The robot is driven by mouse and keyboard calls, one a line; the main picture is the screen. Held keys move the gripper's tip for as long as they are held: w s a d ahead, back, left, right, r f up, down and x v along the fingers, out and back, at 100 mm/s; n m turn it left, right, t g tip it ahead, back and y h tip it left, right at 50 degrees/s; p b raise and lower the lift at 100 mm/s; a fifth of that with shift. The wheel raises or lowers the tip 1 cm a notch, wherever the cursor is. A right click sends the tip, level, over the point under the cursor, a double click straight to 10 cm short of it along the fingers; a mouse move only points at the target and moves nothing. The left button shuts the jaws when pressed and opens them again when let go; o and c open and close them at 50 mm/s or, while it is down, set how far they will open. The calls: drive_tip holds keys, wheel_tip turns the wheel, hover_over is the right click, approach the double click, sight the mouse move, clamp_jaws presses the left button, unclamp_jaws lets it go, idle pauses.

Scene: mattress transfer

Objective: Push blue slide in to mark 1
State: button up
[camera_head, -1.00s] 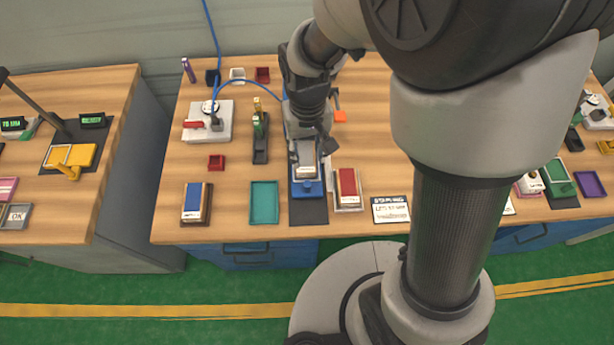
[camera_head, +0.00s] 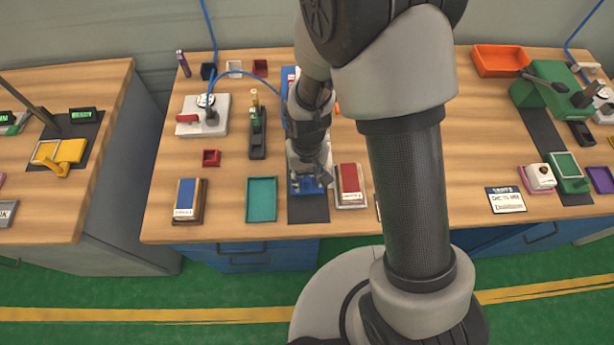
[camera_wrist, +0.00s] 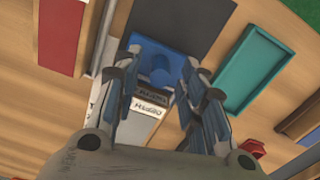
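The blue slide (camera_wrist: 155,62) with a round blue knob shows in the wrist view, beside a dark mat (camera_wrist: 192,20). A labelled block (camera_wrist: 150,103) lies just behind the knob; its print is too small to read surely, and no mark 1 can be made out. My gripper (camera_wrist: 162,82) is open, with one finger on each side of the slide and block. Whether the fingers touch the slide cannot be told. In the head view my gripper (camera_head: 310,181) is low over the slide and hides most of it.
A teal tray (camera_head: 262,199) stands close left of the mat and a red-topped block (camera_head: 350,182) close right. A blue-topped block (camera_head: 187,197) is farther left. A white device (camera_head: 203,116) and a black holder (camera_head: 257,140) stand behind. The bench's front edge is near.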

drive_tip(key=shift+c, duration=0.4)
clamp_jaws()
drive_tip(key=shift+w, duration=0.15)
